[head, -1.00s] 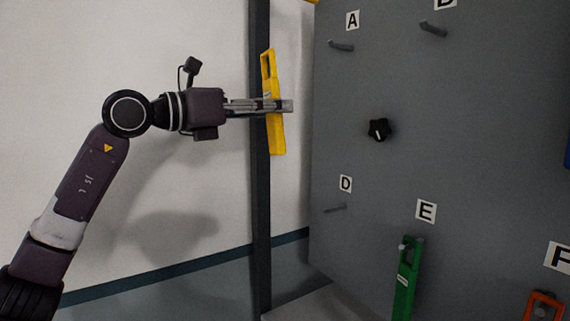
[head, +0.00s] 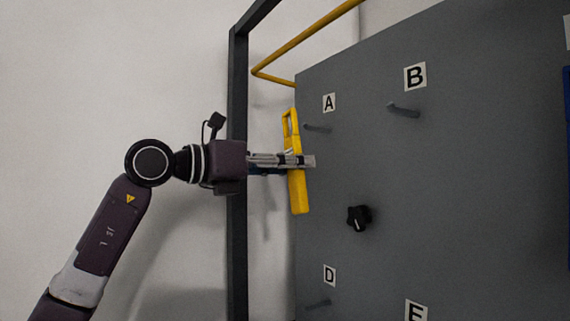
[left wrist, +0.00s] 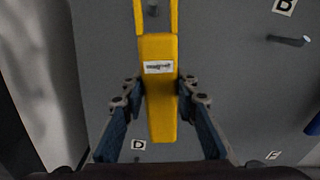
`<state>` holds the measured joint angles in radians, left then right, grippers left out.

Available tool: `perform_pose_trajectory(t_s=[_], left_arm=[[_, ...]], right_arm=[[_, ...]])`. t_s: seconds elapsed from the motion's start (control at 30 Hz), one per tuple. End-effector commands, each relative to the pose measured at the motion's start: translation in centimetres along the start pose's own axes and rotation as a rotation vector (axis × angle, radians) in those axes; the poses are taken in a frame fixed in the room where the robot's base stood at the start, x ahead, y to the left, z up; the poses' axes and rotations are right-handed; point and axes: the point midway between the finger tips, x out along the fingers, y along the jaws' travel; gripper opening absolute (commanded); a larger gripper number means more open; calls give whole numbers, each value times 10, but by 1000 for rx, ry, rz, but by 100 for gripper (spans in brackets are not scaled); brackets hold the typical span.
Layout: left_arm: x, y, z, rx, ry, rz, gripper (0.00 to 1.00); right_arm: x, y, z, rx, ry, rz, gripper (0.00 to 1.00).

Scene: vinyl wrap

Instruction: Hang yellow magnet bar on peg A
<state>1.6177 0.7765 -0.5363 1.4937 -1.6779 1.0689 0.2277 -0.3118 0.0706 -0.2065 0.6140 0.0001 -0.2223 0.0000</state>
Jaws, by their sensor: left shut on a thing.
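The yellow magnet bar (head: 299,195) is upright, tilted slightly, with a long slot in its upper part. In the left wrist view, the bar (left wrist: 160,95) stands between the fingers of my left gripper (left wrist: 162,105). A peg end (left wrist: 152,8) shows inside the slot at the top edge. I cannot tell whether the peg passes through it. My right gripper is not in view.
The grey board (head: 450,180) also carries peg B (head: 404,110), peg D (head: 318,304) and a black knob (head: 358,218). A dark post (head: 238,130) and a yellow rail (head: 305,38) stand left of and above the board. A blue thing (head: 567,120) shows at the right edge.

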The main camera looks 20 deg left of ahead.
Motion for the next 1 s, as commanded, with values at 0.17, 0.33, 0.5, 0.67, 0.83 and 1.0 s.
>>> perform_pose_trajectory(t_s=[0.17,0.33,0.5,0.67,0.83,1.0], left_arm=[[10,0,0,1,-1,1,0],[21,0,0,1,-1,-1,0],[31,1,-1,1,-1,1,0],[41,0,-2,0,-1,0,0],[51,1,-2,0,-1,0,0],[61,1,-3,0,-1,1,0]], right_arm=[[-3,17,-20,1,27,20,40],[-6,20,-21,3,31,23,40],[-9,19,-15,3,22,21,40],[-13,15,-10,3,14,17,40],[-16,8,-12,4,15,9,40],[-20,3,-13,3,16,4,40]])
